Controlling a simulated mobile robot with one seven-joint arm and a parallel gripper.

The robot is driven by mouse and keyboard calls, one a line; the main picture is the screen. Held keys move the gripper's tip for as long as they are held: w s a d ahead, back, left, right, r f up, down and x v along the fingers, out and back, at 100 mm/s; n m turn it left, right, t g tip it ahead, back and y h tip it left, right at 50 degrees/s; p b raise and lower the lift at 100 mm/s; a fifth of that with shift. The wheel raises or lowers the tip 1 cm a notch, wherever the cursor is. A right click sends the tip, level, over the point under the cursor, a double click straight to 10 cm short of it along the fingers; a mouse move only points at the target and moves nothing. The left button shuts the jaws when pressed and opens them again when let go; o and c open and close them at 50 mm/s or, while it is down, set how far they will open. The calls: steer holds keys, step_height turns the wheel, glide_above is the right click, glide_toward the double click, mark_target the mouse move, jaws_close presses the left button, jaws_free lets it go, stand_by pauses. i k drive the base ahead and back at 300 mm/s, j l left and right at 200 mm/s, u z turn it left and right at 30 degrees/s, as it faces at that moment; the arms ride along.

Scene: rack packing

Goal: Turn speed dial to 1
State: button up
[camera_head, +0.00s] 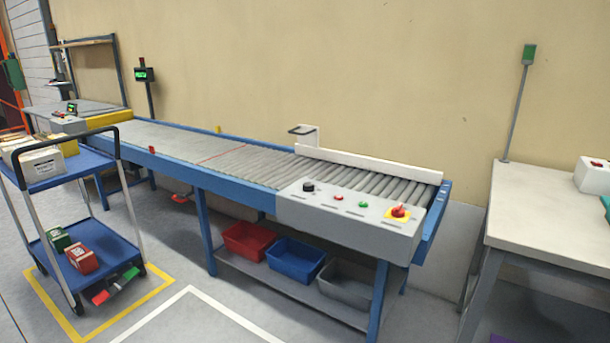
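The speed dial appears to be the black knob (308,187) at the left end of the grey control panel (350,228). Its pointer and number marks are too small to read. The panel is fixed to the near side of the conveyor, at its right end. To the right of the knob are a red button (338,197), a green button (363,205) and a red switch on a yellow base (399,212). My gripper is not in view.
The roller conveyor (262,165) runs along the wall. A blue cart (98,165) with boxes stands at the left. Red, blue and grey bins (296,261) sit on the lower shelf. A white table (550,220) stands at the right. The floor before the panel is clear.

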mark_target(307, 187)
steer(key=i+j, duration=0.15)
steer(key=i, duration=0.35)
steer(key=i+j, duration=0.2)
steer(key=i, duration=0.3)
steer(key=i+j, duration=0.15)
steer(key=i, duration=0.35)
steer(key=i+j, duration=0.15)
steer(key=i, duration=0.35)
